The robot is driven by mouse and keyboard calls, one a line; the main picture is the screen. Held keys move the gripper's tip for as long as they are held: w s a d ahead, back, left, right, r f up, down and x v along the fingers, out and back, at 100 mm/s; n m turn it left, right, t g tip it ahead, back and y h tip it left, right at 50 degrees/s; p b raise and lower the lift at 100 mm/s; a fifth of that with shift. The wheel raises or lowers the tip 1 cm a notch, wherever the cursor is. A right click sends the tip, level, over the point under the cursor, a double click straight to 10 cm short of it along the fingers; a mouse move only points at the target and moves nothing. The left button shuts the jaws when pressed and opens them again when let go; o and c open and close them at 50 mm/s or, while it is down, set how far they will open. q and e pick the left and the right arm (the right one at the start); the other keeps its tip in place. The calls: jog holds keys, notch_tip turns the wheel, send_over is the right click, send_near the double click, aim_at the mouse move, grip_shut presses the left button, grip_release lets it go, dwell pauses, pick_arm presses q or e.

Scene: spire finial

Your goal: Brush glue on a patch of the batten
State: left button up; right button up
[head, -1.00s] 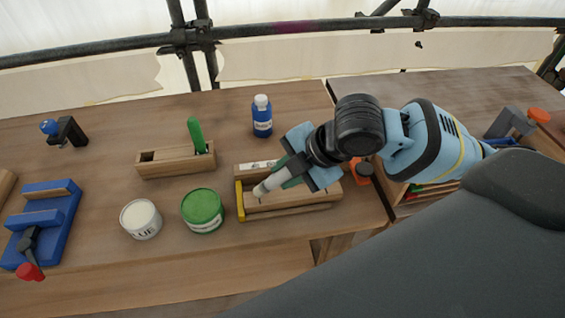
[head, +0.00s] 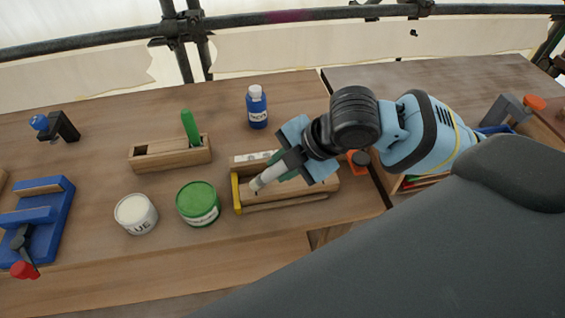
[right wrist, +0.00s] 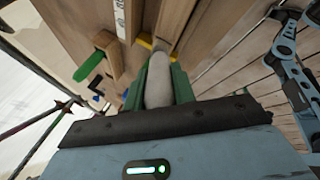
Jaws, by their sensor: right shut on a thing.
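My right gripper (head: 287,170) is shut on a pale grey, rounded glue brush (head: 267,178). The right wrist view shows the brush (right wrist: 158,82) between the green fingers. In the head view the brush tilts down to the left, its dark tip over the left part of the wooden batten (head: 318,188). I cannot tell whether the tip touches the wood. The batten lies in a wooden holder with a yellow end piece (head: 236,193). The gripper hides part of the batten. A white pot marked as glue (head: 136,214) stands open-looking at the left. My left gripper is not in view.
A green-lidded tin (head: 198,204) stands left of the holder. Behind are a wooden box (head: 170,154) with a green handle and a blue bottle (head: 257,107). A blue fixture (head: 40,222) is at far left. An orange item (head: 356,164) sits beside the gripper.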

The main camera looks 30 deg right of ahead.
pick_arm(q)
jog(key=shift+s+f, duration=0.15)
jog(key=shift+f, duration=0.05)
pick_arm(e)
jog(key=shift+f, duration=0.45)
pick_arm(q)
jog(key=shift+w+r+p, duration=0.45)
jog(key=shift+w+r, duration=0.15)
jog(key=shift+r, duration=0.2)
pick_arm(e)
jog(key=d, duration=0.1)
jog(key=s+d, duration=0.1)
jog(key=d, duration=0.1)
jog(key=shift+d+r, duration=0.1)
jog(key=shift+r, duration=0.05)
jog(key=shift+d, duration=0.1)
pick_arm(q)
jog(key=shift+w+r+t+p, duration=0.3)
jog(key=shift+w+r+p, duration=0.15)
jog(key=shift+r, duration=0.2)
pick_arm(e)
jog(key=shift+s+d, duration=0.25)
jog(key=shift+d, duration=0.55)
jog(key=shift+s+d, duration=0.2)
jog(key=shift+d, duration=0.55)
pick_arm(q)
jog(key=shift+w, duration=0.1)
